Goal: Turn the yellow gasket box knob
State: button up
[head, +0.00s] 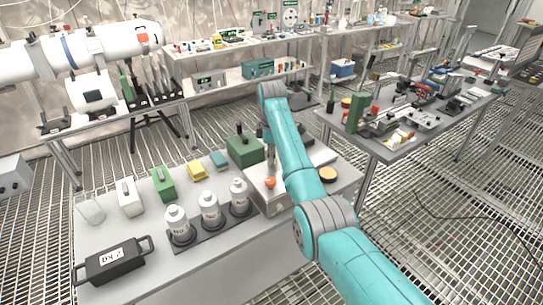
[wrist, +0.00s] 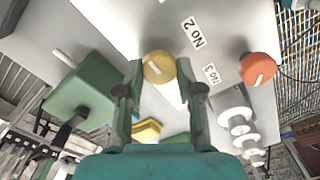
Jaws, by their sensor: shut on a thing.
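The yellow knob (wrist: 157,67) shows in the wrist view on the pale face of a box (wrist: 117,22), with a light line across its top. The fingers of my gripper (wrist: 160,75) stand on either side of the knob and are shut on it. An orange knob (wrist: 258,68) is on the same face to the right, also with a light line. Labels "No 2" and "No 3" lie between the knobs. In the head view the box (head: 262,197) sits at the table's right part with the orange knob (head: 270,183) visible. My arm hides the yellow knob there.
A green box (head: 244,150) stands right behind the knob box. Three white bottles (head: 209,211) stand in a dark tray to its left. A black case (head: 112,262) lies at the front left. A round tan-topped item (head: 328,174) is on the right.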

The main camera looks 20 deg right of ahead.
jog(key=o, duration=1.2)
jog(key=shift+c, duration=0.2)
jog(key=shift+r, duration=3.7)
